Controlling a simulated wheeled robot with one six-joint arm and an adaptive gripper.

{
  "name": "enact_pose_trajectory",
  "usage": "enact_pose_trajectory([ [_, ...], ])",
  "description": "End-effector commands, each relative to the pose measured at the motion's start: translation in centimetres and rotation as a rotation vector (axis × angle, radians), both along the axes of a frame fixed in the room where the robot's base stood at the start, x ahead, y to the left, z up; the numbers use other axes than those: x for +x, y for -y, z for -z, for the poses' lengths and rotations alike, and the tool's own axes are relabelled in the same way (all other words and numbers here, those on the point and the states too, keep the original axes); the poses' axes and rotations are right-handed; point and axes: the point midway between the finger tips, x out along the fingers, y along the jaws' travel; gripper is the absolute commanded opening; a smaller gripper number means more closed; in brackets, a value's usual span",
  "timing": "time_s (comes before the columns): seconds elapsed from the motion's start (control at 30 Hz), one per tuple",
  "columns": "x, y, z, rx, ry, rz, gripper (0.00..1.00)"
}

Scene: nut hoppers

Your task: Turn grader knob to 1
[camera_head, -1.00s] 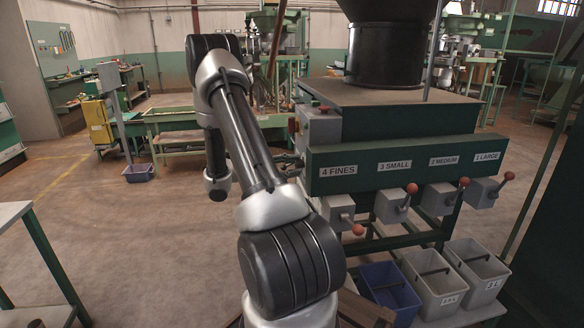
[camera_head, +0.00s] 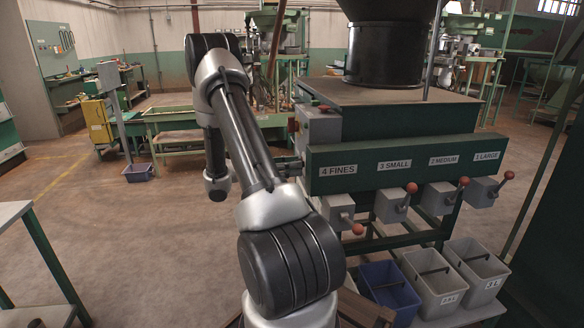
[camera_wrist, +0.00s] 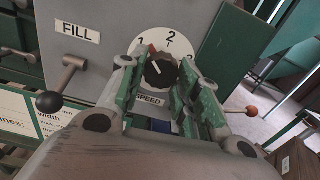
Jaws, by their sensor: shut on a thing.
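The grader knob (camera_wrist: 160,72) is a dark round knob on a white dial (camera_wrist: 184,52) marked 1 and 2, with part of a further mark at the right and SPEED below. A red mark at the knob's upper left lies between 1 and 2. In the wrist view my gripper (camera_wrist: 163,76) has its two green-sided fingers on either side of the knob, shut on it. In the head view the knob and the fingertips are hidden or too small to make out; the grader (camera_head: 420,150) stands right of my arm.
A FILL label (camera_wrist: 78,32) and a lever with a black ball (camera_wrist: 49,102) are left of the dial. A red-balled lever (camera_wrist: 253,112) is at the right. Below the grader's chutes stand a blue bin (camera_head: 388,290) and grey bins (camera_head: 434,285).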

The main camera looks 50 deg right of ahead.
Motion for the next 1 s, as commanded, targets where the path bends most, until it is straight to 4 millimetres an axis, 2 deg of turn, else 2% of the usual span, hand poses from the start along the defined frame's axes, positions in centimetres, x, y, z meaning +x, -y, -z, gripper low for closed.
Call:
enact_pose_trajectory([
  [0.4,-0.01,-0.09,0.04,0.125,-0.146,-0.001,0.09],
  [0.97,0.01,-0.09,0.04,0.143,-0.168,-0.002,0.09],
  [1.0,0.01,-0.09,0.04,0.142,-0.167,-0.002,0.38],
])
